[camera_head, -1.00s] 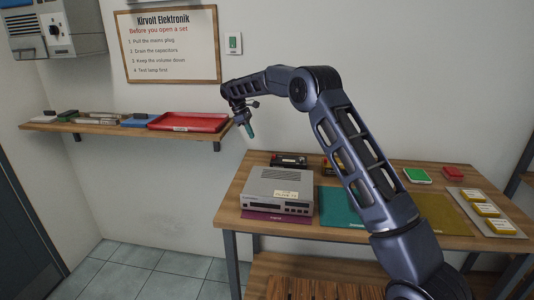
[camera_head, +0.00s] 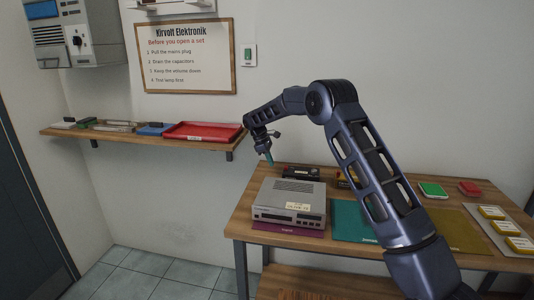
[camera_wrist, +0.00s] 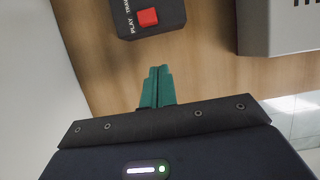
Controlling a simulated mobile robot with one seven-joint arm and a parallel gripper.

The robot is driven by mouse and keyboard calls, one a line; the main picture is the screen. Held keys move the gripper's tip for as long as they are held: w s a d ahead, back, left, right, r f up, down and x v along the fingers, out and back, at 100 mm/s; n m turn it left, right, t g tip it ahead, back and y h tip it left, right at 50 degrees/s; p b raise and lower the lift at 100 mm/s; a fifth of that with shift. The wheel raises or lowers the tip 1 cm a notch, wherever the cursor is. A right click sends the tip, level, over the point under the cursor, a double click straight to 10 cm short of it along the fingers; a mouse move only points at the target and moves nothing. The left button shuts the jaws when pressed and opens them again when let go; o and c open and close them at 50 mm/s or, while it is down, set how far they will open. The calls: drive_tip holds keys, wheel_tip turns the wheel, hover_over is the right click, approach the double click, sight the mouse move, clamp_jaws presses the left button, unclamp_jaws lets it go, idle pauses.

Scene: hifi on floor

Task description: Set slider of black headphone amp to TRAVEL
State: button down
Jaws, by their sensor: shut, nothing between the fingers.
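The black headphone amp (camera_head: 301,172) lies at the back left of the wooden bench, behind the grey deck. In the wrist view its near end (camera_wrist: 172,25) shows at the top, with a red slider cap (camera_wrist: 148,17). White lettering beside the cap reads PLAY and the start of another word, cut off by the frame edge. I cannot tell which mark the cap sits at. My gripper (camera_head: 269,160) is above the bench's back left edge, left of the amp. Its teal fingers (camera_wrist: 158,72) are shut and empty, apart from the amp in the wrist view.
A grey deck (camera_head: 289,202) with a paper label stands on a purple mat (camera_head: 287,229), close in front of the amp. A wall shelf (camera_head: 180,143) with a red tray (camera_head: 202,131) is to the left. A teal mat (camera_head: 352,222) lies right of the deck, partly behind my arm.

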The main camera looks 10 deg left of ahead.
sight(287, 167)
drive_tip(key=d, duration=0.2)
drive_tip(key=d+f, duration=0.1)
drive_tip(key=shift+d, duration=0.75)
drive_tip(key=shift+d, duration=1.55)
drive_tip(key=shift+a, duration=0.2)
